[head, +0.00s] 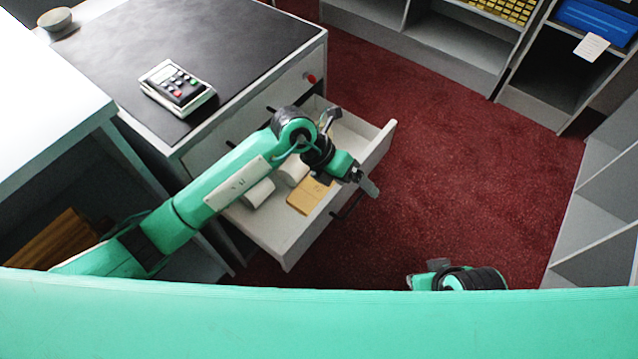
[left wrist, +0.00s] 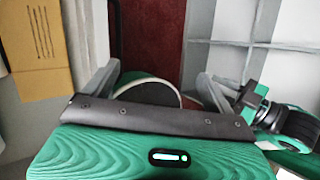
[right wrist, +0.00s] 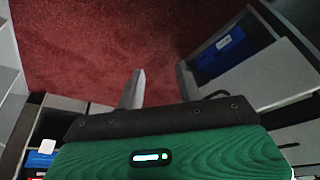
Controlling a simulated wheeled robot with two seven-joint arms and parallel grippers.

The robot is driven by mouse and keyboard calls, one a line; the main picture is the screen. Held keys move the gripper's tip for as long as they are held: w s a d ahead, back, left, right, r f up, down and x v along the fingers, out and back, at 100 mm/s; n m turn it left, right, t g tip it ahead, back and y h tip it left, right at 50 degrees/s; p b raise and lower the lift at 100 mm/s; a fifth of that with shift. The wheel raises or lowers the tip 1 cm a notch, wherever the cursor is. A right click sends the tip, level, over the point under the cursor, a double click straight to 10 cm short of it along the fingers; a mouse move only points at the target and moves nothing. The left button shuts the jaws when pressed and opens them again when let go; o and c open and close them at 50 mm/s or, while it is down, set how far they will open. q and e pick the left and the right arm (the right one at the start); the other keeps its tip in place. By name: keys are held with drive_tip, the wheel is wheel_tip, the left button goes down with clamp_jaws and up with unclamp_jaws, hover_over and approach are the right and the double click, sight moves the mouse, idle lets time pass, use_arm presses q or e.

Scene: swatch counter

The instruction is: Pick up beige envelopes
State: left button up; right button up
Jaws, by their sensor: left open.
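The beige envelopes (head: 310,196) lie stacked in the open white drawer (head: 281,252). They also show at the left edge of the left wrist view (left wrist: 40,42), outside the span of the fingers. My left gripper (head: 350,152) is above the drawer's front part, beside the envelopes and apart from them. Its fingers (left wrist: 158,85) are spread with no envelope between them. My left forearm hides part of the drawer. My right gripper (right wrist: 158,72) has a gap between its fingers and only red floor shows there.
White rolls (head: 258,193) lie beside the envelopes in the drawer. A card terminal (head: 176,88) and a bowl (head: 55,19) stand on the dark-topped counter (head: 215,38). Grey shelving (head: 455,62) lines the back. Red carpet right of the drawer is clear.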

use_arm(q)
drive_tip(key=w+a+f+t+y, duration=0.1)
drive_tip(key=w+a+y, duration=0.2)
drive_tip(key=a+y, duration=0.15)
drive_tip(key=w+a+f+y, duration=0.2)
drive_tip(key=a+y, duration=0.1)
drive_tip(key=a, duration=0.3)
drive_tip(key=b, duration=0.1)
hover_over(305, 197)
drive_tip(key=shift+n, duration=0.3)
wheel_tip(305, 197, down, 8)
drive_tip(key=shift+w+r, duration=0.1)
wheel_tip(305, 197, down, 5)
drive_tip(key=shift+d+r+b, duration=0.1)
drive_tip(key=shift+b, duration=0.3)
drive_tip(key=shift+f, duration=0.5)
drive_tip(key=c, duration=0.8)
use_arm(e)
drive_tip(key=shift+w+a+f+n+t+y, duration=0.1)
drive_tip(key=shift+w+a+f+t+y, duration=0.15)
drive_tip(key=shift+w+a+t, duration=0.3)
drive_tip(key=shift+w+a+f+n+t+y, duration=0.1)
drive_tip(key=shift+w+a+f+t+y, duration=0.15)
drive_tip(key=shift+w+a, duration=0.4)
drive_tip(key=shift+w+a+f+n+t+y, duration=0.1)
drive_tip(key=shift+w+a+f+t+y, duration=0.15)
drive_tip(key=shift+w+a+t, duration=0.4)
